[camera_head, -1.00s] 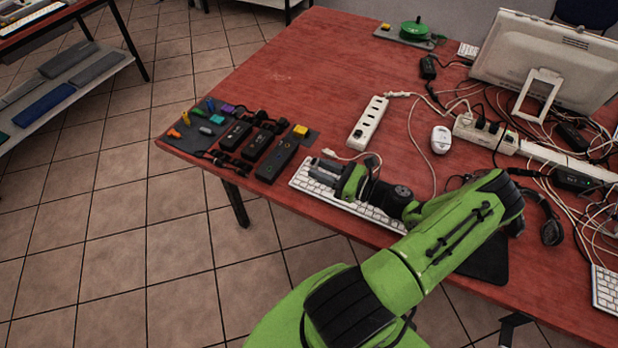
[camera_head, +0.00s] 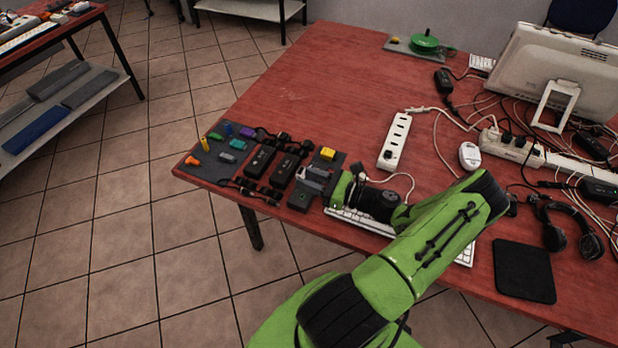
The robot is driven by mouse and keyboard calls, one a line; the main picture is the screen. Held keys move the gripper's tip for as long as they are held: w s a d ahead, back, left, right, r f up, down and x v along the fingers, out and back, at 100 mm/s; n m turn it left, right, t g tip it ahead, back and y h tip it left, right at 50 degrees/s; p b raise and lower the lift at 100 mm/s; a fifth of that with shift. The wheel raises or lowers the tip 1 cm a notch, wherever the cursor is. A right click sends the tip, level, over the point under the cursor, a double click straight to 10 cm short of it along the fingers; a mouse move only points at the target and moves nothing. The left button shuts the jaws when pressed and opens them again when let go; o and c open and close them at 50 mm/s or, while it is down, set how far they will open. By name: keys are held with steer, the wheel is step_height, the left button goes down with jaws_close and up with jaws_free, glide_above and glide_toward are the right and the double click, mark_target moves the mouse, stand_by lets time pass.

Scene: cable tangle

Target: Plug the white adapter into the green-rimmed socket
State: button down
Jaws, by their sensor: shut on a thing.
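My gripper (camera_head: 315,181) is over the near end of the dark mat at the table's front left edge, close above a black power box (camera_head: 300,200). It is shut. The white adapter between its fingers is mostly hidden by the fingers and my wrist. A thin white cable (camera_head: 408,178) loops out from behind the wrist. The black box bears a small greenish mark, but I cannot make out a green socket rim clearly. I cannot tell whether the adapter touches the box.
A white power strip (camera_head: 394,141) and a white mouse (camera_head: 469,156) lie to the right. A keyboard (camera_head: 365,222) is under my wrist. The table's middle back is clear.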

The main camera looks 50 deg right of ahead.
mark_target(311, 200)
steer(key=shift+s+f, duration=0.2)
steer(key=shift+f, duration=0.15)
step_height(311, 200, down, 4)
steer(key=b, duration=0.4)
steer(key=shift+w+f, duration=0.1)
steer(key=shift+f, duration=0.1)
steer(key=shift+r, duration=0.1)
stand_by(0.5)
steer(key=shift+f+b, duration=0.4)
steer(key=shift+f, duration=0.4)
steer(key=shift+f, duration=0.15)
